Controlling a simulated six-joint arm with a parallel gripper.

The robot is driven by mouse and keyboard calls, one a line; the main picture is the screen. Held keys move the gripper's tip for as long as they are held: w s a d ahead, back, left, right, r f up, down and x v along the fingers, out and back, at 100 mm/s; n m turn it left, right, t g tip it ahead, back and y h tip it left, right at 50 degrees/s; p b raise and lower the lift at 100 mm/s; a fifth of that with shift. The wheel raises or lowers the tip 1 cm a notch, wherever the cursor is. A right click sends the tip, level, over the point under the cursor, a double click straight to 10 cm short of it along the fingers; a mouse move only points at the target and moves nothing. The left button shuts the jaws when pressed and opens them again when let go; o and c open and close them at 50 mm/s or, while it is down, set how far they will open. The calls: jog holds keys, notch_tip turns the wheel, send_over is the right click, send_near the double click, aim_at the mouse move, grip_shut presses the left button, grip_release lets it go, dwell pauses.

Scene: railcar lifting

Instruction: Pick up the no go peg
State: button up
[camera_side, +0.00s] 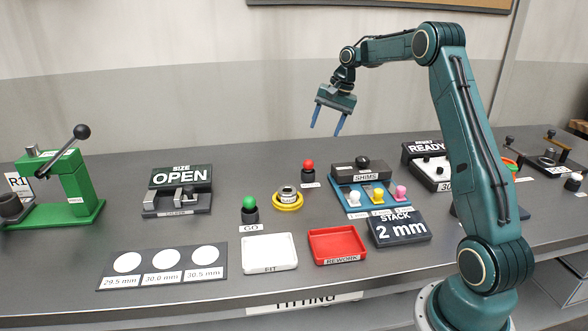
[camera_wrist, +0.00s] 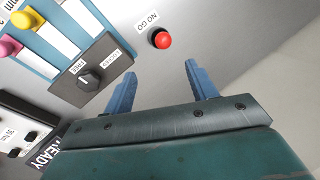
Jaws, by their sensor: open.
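The no go peg (camera_side: 308,172) stands upright on the bench in the side view, a red ball knob on a dark body, with a small label in front of it. In the wrist view the no go peg (camera_wrist: 162,40) shows from above as a red knob beside a "NO GO" label (camera_wrist: 147,21). My gripper (camera_side: 326,132) is open and empty, high above the bench with its blue fingers pointing down. In the wrist view my gripper (camera_wrist: 157,82) shows both fingers apart, and the red knob lies beyond their tips, roughly between them. Nothing hides the peg.
The green-knobbed go peg (camera_side: 249,209) and a yellow ring with a metal part (camera_side: 288,198) stand to the left. The shims station (camera_side: 350,172) with its dark knob is close on the right. White (camera_side: 270,266) and red (camera_side: 337,258) trays lie in front.

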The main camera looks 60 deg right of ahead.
send_over(310, 161)
jog(key=s+d, duration=0.1)
jog(key=s, duration=0.1)
notch_tip(310, 161, down, 8)
jog(key=shift+w+d, duration=0.1)
jog(key=shift+w, duration=0.05)
jog(key=shift+f, duration=0.1)
jog(key=shift+w+x, duration=0.1)
jog(key=shift+x, duration=1.2)
jog(key=shift+w+x, duration=0.15)
jog(key=shift+x, duration=1.1)
jog(key=c, duration=1)
jog(key=shift+c, duration=0.3)
